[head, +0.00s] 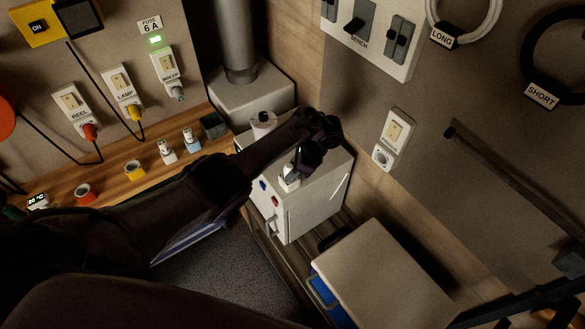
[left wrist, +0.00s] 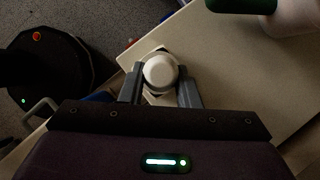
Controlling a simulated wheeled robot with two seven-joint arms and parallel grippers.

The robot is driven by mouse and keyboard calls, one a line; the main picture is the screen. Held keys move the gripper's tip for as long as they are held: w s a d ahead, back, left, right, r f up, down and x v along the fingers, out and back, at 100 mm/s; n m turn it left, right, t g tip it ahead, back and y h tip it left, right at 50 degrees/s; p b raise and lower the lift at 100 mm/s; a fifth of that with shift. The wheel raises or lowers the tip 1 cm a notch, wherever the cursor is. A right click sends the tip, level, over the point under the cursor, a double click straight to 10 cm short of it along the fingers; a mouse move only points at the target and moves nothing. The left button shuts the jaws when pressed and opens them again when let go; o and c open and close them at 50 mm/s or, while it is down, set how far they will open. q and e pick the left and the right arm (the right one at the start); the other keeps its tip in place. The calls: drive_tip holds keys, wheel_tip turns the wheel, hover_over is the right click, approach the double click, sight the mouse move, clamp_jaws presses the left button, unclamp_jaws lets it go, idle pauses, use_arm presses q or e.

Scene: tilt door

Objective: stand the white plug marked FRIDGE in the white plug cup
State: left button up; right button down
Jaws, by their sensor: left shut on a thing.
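My left gripper (head: 296,174) is over the top of the small white fridge-like box. It is shut on a white plug-like piece (head: 288,181). In the left wrist view its rounded white top (left wrist: 160,72) sits between the two grey fingers. No marking on it can be read, and its lower part is partly hidden. On the wooden shelf stands a small white holder (head: 168,157) with a white piece above it; I cannot tell whether this is the white plug cup. My right gripper is not in view.
Other small holders stand on the shelf, yellow (head: 134,171) and red (head: 86,193) among them. Plugs with cords sit in the REEL, LAMP and BOILER outlets. A pale cylinder (head: 263,122) stands on the white box (head: 318,205). A wall socket (head: 382,157) is right of it.

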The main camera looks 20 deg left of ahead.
use_arm(q)
drive_tip(key=o, duration=1.1)
drive_tip(key=shift+c, duration=0.2)
drive_tip(key=s+p+v, duration=0.1)
drive_tip(key=p+v, duration=0.4)
drive_tip(key=v, duration=0.2)
drive_tip(key=shift+w+d+r, duration=0.2)
drive_tip(key=shift+w+r, duration=0.15)
drive_tip(key=shift+w, duration=0.2)
